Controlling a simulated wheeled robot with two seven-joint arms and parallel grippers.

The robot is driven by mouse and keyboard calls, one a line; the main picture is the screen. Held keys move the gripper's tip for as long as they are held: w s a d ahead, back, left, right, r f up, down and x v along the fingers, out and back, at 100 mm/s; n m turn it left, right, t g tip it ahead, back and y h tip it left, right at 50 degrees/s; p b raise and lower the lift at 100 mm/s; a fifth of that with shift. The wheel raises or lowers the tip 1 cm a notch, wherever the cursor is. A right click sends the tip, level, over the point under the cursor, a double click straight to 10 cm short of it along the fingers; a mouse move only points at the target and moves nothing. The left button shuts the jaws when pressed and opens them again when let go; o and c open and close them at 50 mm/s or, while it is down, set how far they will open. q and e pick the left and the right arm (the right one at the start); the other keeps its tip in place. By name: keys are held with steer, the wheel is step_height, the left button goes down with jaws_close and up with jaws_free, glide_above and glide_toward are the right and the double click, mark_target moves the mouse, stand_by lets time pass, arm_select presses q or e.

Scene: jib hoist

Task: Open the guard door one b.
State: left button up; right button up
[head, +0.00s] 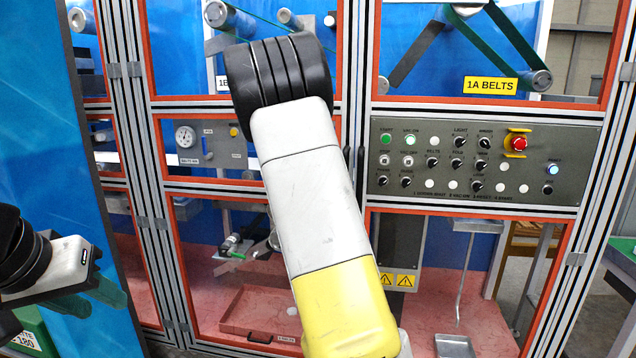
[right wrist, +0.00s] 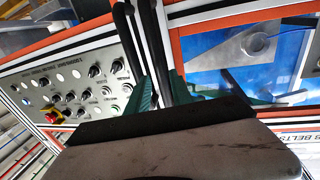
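Guard door one b, with a red-orange frame (head: 190,99) and clear pane, is in the middle of the head view, partly behind my right arm. Its label reads "1B", partly covered. It looks flush with the machine front. In the right wrist view two black upright bars (right wrist: 122,35) stand side by side at the seam near the door. My right gripper (right wrist: 162,85) has its green fingers apart, one either side of one black bar; contact is not clear. In the head view the arm hides it. My left gripper (head: 92,297) is open and empty at the lower left.
A control panel (head: 440,190) with buttons and a red stop button (head: 519,143) is right of my right arm. Above it is the door labelled 1A BELTS (head: 490,86). A large blue panel (head: 40,150) stands close at the left, behind my left gripper.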

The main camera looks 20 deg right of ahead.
steer(key=x, duration=0.6)
steer(key=shift+w+d, duration=0.25)
jaws_close()
stand_by(1.2)
